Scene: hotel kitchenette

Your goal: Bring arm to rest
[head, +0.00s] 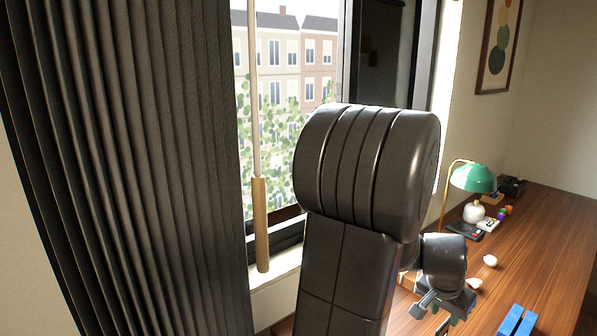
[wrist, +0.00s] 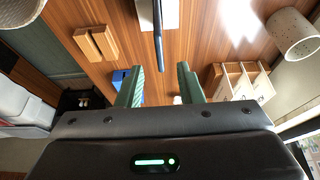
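My gripper (wrist: 162,82) shows in the wrist view with its two green fingers apart. No object is visible held between them, and wood surface shows in the gap. In the head view my dark arm rises through the middle of the picture, in front of the window. The wrist end and small gripper (head: 434,314) are at the lower right, above or beside the wooden desk (head: 545,235). My arm hides part of the desk and sill.
A dark curtain (head: 125,170) hangs left, with a wooden-handled rod (head: 261,225) beside it. A green lamp (head: 474,178) and small items stand on the desk. The wrist view shows wooden blocks (wrist: 96,43), a wooden organizer (wrist: 240,82) and a speckled cup (wrist: 292,34).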

